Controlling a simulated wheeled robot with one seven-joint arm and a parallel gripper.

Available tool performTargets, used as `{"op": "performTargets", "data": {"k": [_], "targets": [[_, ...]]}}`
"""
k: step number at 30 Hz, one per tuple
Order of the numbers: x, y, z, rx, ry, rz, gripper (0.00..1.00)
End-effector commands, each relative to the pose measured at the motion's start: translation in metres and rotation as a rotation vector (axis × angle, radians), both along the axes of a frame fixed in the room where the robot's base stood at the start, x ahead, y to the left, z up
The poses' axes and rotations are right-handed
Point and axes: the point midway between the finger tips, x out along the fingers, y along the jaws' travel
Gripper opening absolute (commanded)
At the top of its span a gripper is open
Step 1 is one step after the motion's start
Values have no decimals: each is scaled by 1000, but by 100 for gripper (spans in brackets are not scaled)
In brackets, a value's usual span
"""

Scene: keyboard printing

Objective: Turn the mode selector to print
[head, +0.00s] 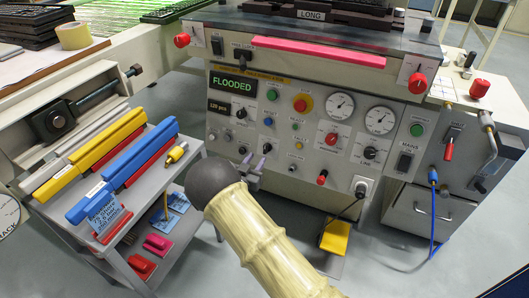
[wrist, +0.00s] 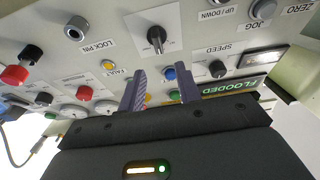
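A black pointer knob on a white plate (wrist: 156,38), probably the mode selector, is on the panel in the wrist view. Its plate lettering is too small to read, so its setting cannot be told. In the head view, a small dark knob (head: 266,147) just above my fingers seems to be the same one. My gripper (wrist: 162,69) is open and empty, its two purple fingers apart and pointing at the panel near the knob. In the head view my gripper (head: 256,159) is in front of the lower left panel, partly hidden by my arm. Contact with the knob is not visible.
Nearby are the lock pin button (wrist: 75,32), yellow fault lamp (wrist: 107,65), blue button (wrist: 169,73) and speed knob (wrist: 217,68). The display (head: 232,83) reads FLOODED. A shelf cart (head: 185,160) with colored bars stands left. A yellow pedal (head: 335,238) is below the panel.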

Motion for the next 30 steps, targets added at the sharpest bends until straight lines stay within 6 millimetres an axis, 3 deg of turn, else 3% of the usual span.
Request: {"op": "performTargets", "data": {"k": [12,23,24,29,30], "targets": [[63,-23,-2,0,-1,0,34],[71,-26,0,-1,0,0,34],[71,-26,0,-2,1,0,32],[70,-26,0,-1,0,0,0],[70,-25,0,-2,1,1,0]]}}
